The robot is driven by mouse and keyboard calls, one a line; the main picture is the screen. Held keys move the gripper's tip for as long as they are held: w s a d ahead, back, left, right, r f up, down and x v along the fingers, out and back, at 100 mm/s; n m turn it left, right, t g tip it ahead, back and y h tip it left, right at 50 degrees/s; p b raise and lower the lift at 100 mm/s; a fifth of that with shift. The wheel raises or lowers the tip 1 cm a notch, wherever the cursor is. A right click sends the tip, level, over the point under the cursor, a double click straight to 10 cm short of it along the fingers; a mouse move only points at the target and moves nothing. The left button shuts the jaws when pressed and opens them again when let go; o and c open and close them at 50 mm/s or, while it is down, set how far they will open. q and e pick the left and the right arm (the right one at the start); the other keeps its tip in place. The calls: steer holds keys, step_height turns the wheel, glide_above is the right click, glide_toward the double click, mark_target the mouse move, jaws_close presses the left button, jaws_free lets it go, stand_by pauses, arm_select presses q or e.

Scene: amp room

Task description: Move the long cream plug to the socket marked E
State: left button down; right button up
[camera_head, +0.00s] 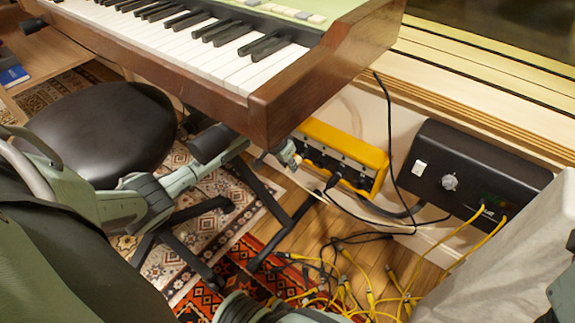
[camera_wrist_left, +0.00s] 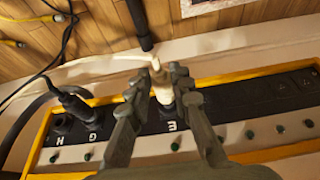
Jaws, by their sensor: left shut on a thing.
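My left gripper (camera_wrist_left: 165,88) is shut on the long cream plug (camera_wrist_left: 164,93), whose cream cable (camera_wrist_left: 105,66) runs off to the left. In the left wrist view the plug is at the dark socket strip, right by the letter E (camera_wrist_left: 172,126). I cannot tell whether its tip is in the socket or just in front of it. The yellow socket box (camera_head: 345,143) stands low against the wall in the head view, with my left gripper (camera_head: 290,160) at its left end. A black plug (camera_wrist_left: 77,104) sits at G; H looks empty. My right gripper is out of view.
The keyboard's wooden end (camera_head: 315,85) overhangs close above my left arm. A black stool (camera_head: 105,130) and metal stand legs are nearby. A black wall unit (camera_head: 470,175) is to the right. Yellow and black cables (camera_head: 345,275) tangle on the floor.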

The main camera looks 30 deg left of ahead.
arm_select(q)
steer(key=shift+w+d, duration=0.1)
steer(key=shift+w, duration=0.5)
stand_by(1.1)
steer(key=c, duration=1.3)
jaws_free()
steer(key=shift+r, duration=0.1)
steer(key=shift+s+r, duration=0.2)
steer(key=shift+r, duration=0.05)
steer(key=s, duration=0.8)
steer(key=s+a, duration=0.1)
steer(key=s, duration=0.3)
steer(key=shift+r, duration=0.2)
steer(key=shift+s, duration=0.1)
